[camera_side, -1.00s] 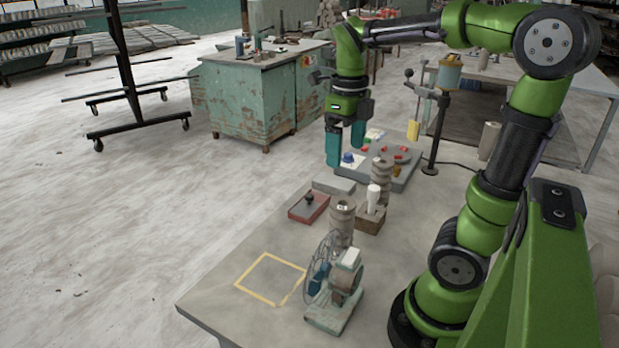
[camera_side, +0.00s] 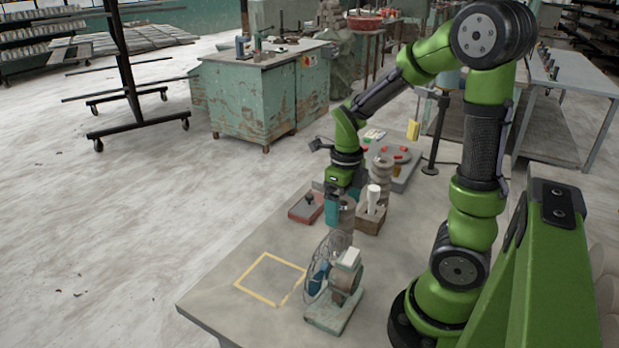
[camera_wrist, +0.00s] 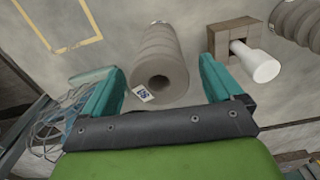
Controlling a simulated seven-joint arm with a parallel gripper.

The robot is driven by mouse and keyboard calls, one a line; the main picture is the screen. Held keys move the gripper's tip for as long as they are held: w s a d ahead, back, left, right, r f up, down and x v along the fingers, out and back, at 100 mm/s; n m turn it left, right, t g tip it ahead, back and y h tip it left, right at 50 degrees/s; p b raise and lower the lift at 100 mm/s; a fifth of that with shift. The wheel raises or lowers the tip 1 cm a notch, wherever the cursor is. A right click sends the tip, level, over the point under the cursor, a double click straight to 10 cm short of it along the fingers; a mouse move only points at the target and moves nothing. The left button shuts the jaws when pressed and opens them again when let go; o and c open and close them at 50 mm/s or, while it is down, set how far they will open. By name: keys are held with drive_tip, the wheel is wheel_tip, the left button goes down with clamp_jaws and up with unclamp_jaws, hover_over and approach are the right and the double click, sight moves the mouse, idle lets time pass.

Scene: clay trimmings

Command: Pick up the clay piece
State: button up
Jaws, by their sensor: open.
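A grey-brown ribbed clay cylinder with a hole in its top and a small white label stands upright on the table; it is the likely clay piece. It shows in the wrist view (camera_wrist: 155,50) and, partly hidden, in the side view (camera_side: 346,220). My gripper (camera_side: 346,205) is pointed down at its upper end. In the wrist view my gripper (camera_wrist: 161,66) is open, with one teal finger on each side of the cylinder and gaps visible. I cannot tell how far down the fingertips reach.
A brown block (camera_side: 369,221) holding a white tool (camera_side: 373,195) stands close on the right. A second ribbed cylinder (camera_side: 382,172) stands behind. A wire-guarded fan (camera_side: 341,285) stands in front. A red-topped box (camera_side: 306,208) lies left. A taped yellow square (camera_side: 262,258) is empty.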

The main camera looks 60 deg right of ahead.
drive_tip(key=shift+f, duration=0.95)
clamp_jaws()
